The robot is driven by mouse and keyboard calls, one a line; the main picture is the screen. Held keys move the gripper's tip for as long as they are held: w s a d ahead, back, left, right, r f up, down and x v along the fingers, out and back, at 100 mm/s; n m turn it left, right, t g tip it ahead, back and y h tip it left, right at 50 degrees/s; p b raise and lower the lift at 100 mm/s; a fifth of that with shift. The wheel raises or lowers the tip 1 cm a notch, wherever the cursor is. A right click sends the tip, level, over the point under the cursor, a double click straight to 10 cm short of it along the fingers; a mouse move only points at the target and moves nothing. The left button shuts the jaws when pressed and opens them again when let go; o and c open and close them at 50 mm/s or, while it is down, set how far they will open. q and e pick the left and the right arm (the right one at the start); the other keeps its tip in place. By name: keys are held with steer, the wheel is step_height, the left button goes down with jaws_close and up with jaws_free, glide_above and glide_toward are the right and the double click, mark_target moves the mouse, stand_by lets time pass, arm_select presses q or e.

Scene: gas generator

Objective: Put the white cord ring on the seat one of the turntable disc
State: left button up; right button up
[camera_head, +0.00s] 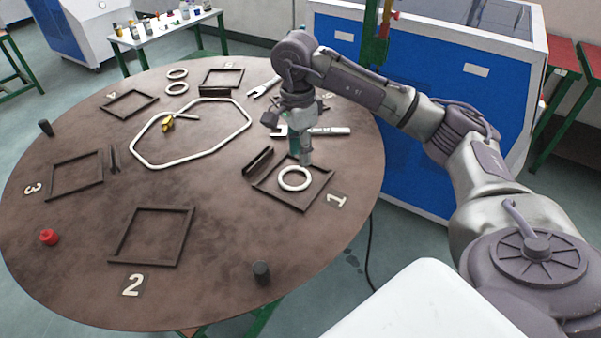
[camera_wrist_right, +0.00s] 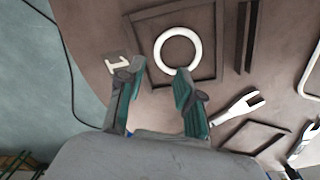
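A white cord ring (camera_head: 295,188) lies inside the dark square frame of seat one (camera_head: 268,188), beside the white number 1 (camera_head: 337,199), on the brown turntable disc (camera_head: 215,285). My right gripper (camera_head: 304,161) is just above the far side of this ring, pointing down. In the right wrist view its two green-sided fingers (camera_wrist_right: 158,71) are apart with nothing between them. The ring (camera_wrist_right: 178,30) shows whole, just beyond the right fingertip, inside the frame (camera_wrist_right: 150,12). My left gripper is not in view.
Two more small white rings (camera_head: 177,89) and a large white octagonal loop (camera_head: 133,143) lie on the disc. Other square frames (camera_head: 113,245), dark upright plates (camera_head: 257,161), a red knob (camera_head: 49,237), dark pegs (camera_head: 261,272) and wrenches (camera_head: 330,131) stand or lie around.

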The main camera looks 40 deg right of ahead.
steer(key=shift+w+r, duration=0.1)
steer(key=shift+r, duration=1.7)
